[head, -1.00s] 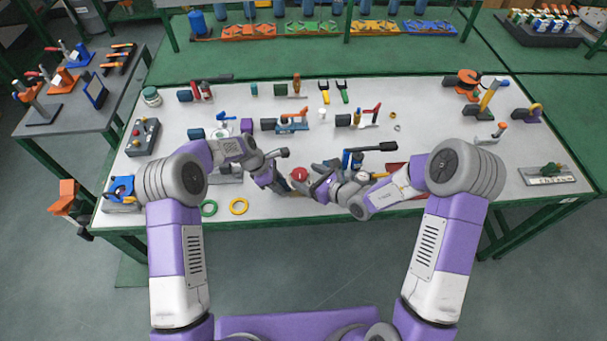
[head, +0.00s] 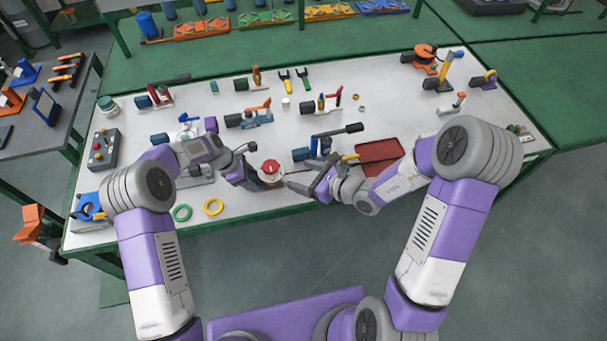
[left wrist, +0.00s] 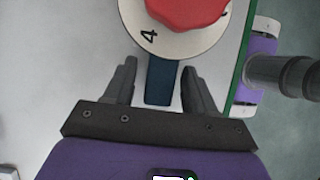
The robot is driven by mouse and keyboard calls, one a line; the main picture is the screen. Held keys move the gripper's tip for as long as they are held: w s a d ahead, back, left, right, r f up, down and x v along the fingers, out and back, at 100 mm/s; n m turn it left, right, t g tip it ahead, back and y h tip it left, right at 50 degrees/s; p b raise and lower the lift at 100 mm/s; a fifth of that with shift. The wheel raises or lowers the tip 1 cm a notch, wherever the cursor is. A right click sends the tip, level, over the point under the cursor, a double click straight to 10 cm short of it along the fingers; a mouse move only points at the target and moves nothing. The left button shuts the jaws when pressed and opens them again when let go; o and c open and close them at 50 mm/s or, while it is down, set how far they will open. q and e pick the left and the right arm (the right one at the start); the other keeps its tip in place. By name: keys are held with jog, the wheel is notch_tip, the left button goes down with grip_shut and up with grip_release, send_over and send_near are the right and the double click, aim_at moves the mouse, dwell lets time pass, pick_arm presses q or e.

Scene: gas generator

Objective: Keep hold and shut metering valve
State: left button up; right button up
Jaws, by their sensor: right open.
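The metering valve has a red knob (head: 270,167) over a pale dial plate, near the table's front edge in the head view. In the left wrist view the red knob (left wrist: 187,10) is at the top, cut off by the frame, above a white dial (left wrist: 182,42) marked 4. A blue part (left wrist: 162,82) extends from under the dial between the fingers of my left gripper (left wrist: 160,75). I cannot tell whether both fingers touch it. In the head view my left gripper (head: 246,174) is left of the knob. My right gripper (head: 308,184) is open and empty, right of the knob.
A blue fitting with a black lever (head: 320,145) stands just behind my right gripper. A red tray (head: 380,152) lies beside my right arm. Several fittings stand farther back on the white table (head: 390,95).

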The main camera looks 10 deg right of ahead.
pick_arm(q)
jog(key=shift+o, duration=0.5)
jog(key=shift+a+r, duration=0.15)
jog(key=shift+r, duration=0.1)
jog(key=v, duration=1.1)
jog(key=shift+r, duration=0.2)
